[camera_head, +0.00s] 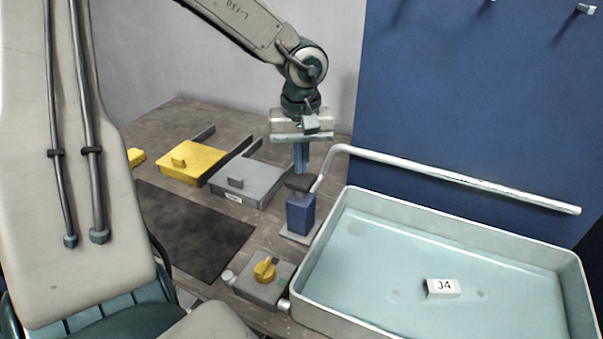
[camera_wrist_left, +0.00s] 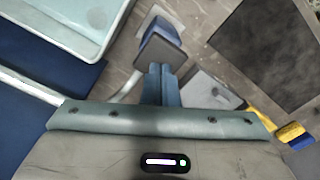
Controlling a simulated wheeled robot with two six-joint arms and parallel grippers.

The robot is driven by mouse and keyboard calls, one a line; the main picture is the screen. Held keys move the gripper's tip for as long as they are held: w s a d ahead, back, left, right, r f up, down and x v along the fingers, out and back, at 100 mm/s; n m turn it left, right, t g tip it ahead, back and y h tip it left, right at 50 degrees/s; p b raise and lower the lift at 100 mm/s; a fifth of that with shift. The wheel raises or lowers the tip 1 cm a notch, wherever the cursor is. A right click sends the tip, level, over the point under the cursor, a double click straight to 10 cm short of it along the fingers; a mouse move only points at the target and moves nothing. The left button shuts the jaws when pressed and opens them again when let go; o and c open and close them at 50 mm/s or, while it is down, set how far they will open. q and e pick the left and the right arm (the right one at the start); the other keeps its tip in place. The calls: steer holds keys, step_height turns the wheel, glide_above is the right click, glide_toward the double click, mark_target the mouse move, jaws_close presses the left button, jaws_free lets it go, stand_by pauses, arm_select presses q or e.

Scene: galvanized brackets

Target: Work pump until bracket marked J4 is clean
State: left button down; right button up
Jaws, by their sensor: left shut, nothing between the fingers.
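The bracket marked J4 (camera_head: 441,288) is a small piece with a white label, lying on the floor of the pale basin (camera_head: 345,235). Its surface under the label is too small to judge. The pump (camera_head: 300,214) is a blue block with a dark pad on top, standing beside the basin's left wall. It also shows in the left wrist view (camera_wrist_left: 156,48). My left gripper (camera_head: 301,170) is shut and empty, pointing down just above the pad. I cannot tell whether the fingertips touch it. My right gripper is not in view.
A pale pipe (camera_head: 450,176) rises by the pump and runs along the basin's back side. A grey box with a yellow knob (camera_head: 265,269) stands in front of the pump. Yellow (camera_head: 195,160) and grey (camera_head: 250,183) lidded boxes and a dark mat (camera_head: 190,230) lie to the left. A blue panel (camera_head: 460,90) stands behind.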

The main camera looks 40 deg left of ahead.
arm_select(q)
step_height(320, 180, up, 6)
steer(key=p, duration=0.4)
steer(key=shift+p, duration=0.35)
stand_by(0.5)
